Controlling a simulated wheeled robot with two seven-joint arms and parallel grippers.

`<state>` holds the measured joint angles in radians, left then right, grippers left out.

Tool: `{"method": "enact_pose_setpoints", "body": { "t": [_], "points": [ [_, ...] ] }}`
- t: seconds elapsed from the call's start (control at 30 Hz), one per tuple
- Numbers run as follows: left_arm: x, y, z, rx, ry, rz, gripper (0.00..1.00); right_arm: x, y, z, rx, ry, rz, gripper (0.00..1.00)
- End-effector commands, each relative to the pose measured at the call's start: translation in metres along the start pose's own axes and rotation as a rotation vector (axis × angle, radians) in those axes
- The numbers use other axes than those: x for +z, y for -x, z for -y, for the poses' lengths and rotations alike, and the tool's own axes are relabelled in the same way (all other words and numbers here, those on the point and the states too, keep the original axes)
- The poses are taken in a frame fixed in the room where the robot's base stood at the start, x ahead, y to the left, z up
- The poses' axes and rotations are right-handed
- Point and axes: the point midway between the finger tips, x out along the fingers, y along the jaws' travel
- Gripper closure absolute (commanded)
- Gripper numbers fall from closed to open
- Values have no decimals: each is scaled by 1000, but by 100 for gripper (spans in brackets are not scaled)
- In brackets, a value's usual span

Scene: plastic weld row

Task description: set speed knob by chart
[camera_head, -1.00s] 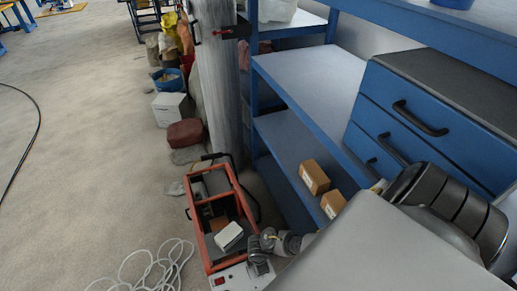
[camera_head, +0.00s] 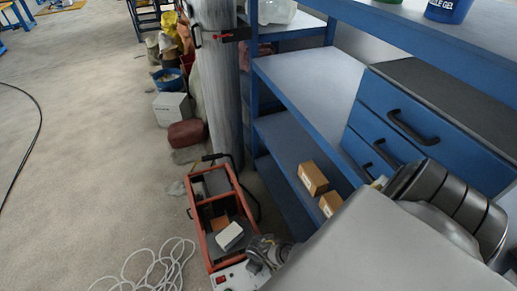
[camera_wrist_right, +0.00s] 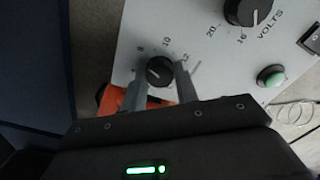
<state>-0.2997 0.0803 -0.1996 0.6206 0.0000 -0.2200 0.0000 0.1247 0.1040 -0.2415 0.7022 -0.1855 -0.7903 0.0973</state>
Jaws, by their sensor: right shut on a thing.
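The orange-framed machine (camera_head: 186,203) stands on the floor, with a light control panel (camera_head: 232,277) at its near end. In the right wrist view the panel (camera_wrist_right: 190,30) carries a small black knob (camera_wrist_right: 159,70), with the numbers 8, 10 and 12 around it. Its pointer is too small to read surely. My right gripper (camera_wrist_right: 158,78) is shut on this knob, one finger on each side. In the head view the right gripper (camera_head: 260,262) is at the panel's right side. A larger black knob (camera_wrist_right: 247,10) is marked VOLTS. My left gripper is out of view. I see no readable chart.
A green button (camera_wrist_right: 270,76) sits below the VOLTS knob. A white cable (camera_head: 150,268) lies coiled left of the machine. A blue shelf (camera_head: 285,140) with small cardboard boxes (camera_head: 312,178) stands to the right. The floor at left is mostly open.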

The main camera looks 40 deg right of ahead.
Motion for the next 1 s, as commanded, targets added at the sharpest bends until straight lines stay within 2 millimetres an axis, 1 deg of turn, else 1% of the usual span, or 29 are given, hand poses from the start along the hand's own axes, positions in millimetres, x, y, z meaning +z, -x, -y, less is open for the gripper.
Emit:
{"method": "enact_pose_setpoints", "body": {
  "t": [0.03,0.6,0.8,1.0],
  "points": [
    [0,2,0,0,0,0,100,3,0,0,0,-48,8,93],
    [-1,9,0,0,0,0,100,3,0,1,0,-587,7,93],
    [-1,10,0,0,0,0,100,3,-1,1,0,-758,8,93],
    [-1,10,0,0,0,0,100,3,-1,2,0,-892,7,93]
  ]
}}
